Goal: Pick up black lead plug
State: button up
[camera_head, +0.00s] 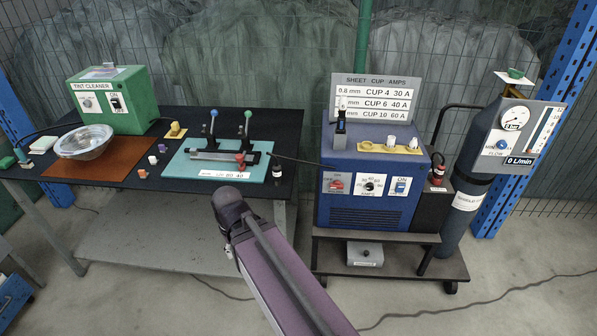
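A small black plug with a pale band (277,171) is at the right end of the black table, beside the teal mat. A thin dark lead runs from near it toward the blue welding power unit (366,206). A second dark plug-like piece (438,164) with red on it sits on the dark box at the unit's right side. I cannot tell for sure which one is the black lead plug. My purple arm rises from the bottom, its dark rounded joint in front of the table. My gripper does not show.
The black table (100,209) holds a green cleaner box (113,99), a glass bowl (84,143) and a clamp fixture (220,156) on a teal mat (186,164). A gas cylinder (460,215) stands right of the trolley (388,275). A cable crosses the floor at the lower right.

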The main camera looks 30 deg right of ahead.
aim_at(277, 169)
jog(key=z, duration=0.7)
jog(key=i, duration=0.55)
jog(key=k, duration=0.6)
jog(key=u, duration=0.05)
